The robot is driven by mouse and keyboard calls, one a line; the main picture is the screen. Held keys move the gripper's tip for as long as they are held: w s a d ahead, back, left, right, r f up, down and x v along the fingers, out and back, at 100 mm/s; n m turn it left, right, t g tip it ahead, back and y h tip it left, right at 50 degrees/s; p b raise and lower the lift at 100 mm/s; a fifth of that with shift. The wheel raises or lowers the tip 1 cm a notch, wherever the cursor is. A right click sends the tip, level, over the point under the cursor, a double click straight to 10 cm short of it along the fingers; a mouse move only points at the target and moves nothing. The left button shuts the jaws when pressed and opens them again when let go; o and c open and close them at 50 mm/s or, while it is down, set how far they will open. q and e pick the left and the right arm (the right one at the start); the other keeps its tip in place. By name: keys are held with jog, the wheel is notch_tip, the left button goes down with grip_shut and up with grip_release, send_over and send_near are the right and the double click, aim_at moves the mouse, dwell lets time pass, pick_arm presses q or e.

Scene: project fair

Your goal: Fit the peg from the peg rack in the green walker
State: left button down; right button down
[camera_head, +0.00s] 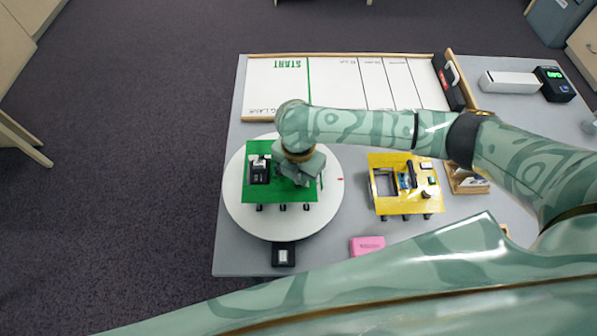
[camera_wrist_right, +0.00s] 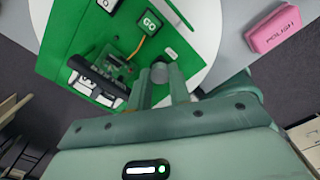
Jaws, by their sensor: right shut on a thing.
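The green walker (camera_head: 262,195) sits on a round white turntable (camera_head: 240,205), with several short dark feet along its near side. My right gripper (camera_head: 303,179) is over the right part of its green top and hides that part. In the right wrist view, the gripper (camera_wrist_right: 160,80) is shut on a short grey peg (camera_wrist_right: 159,72), close to the green walker (camera_wrist_right: 118,30). A circuit board, a black battery pack (camera_wrist_right: 95,86) and a GO button (camera_wrist_right: 150,23) show on the walker. I cannot tell whether the peg touches it. My left gripper is not in view.
A yellow walker (camera_head: 385,203) stands right of the turntable. A wooden tray (camera_head: 466,184), partly behind my right arm, is beside it; I cannot tell if it is the peg rack. A pink block (camera_head: 367,245) lies near the front edge. The marked white track (camera_head: 340,85) is behind.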

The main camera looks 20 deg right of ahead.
jog(key=shift+p, duration=0.35)
jog(key=shift+f, duration=0.1)
jog(key=c, duration=1.2)
grip_release()
jog(key=shift+r+p, duration=3.8)
jog(key=shift+p, duration=0.65)
jog(key=shift+f, duration=0.1)
